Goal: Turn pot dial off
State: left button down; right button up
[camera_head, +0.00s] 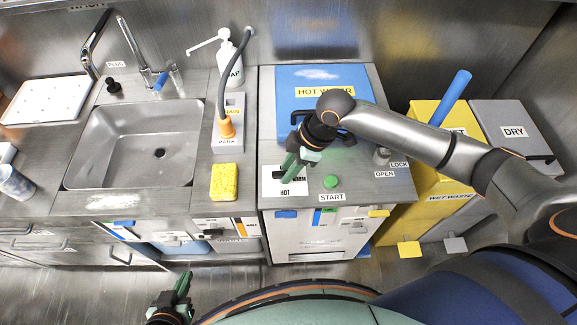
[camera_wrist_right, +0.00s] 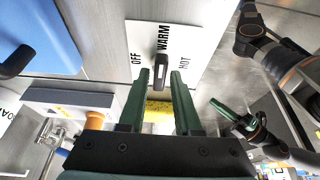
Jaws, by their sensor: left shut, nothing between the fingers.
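The pot dial (camera_wrist_right: 161,66) is a small dark knob on a white plate marked OFF, WARM and HOT in the right wrist view. It lines up with the WARM mark. In the head view the dial is hidden by my gripper, and its white plate (camera_head: 272,187) shows beside it. My right gripper (camera_wrist_right: 161,74) is open, with one green fingertip on each side of the knob. I cannot tell whether they touch it. In the head view my right gripper (camera_head: 291,170) is over the plate. My left gripper (camera_head: 184,280) is shut and empty, low in front of the counter.
A blue HOT WATER lid (camera_head: 350,85) lies behind the dial plate. A green START button (camera_head: 331,181) and a LOCK/OPEN knob (camera_head: 382,156) are to its right. A yellow sponge (camera_head: 224,182) and a steel sink (camera_head: 130,145) are to the left. Yellow and grey waste bins stand right.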

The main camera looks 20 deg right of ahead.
grip_shut()
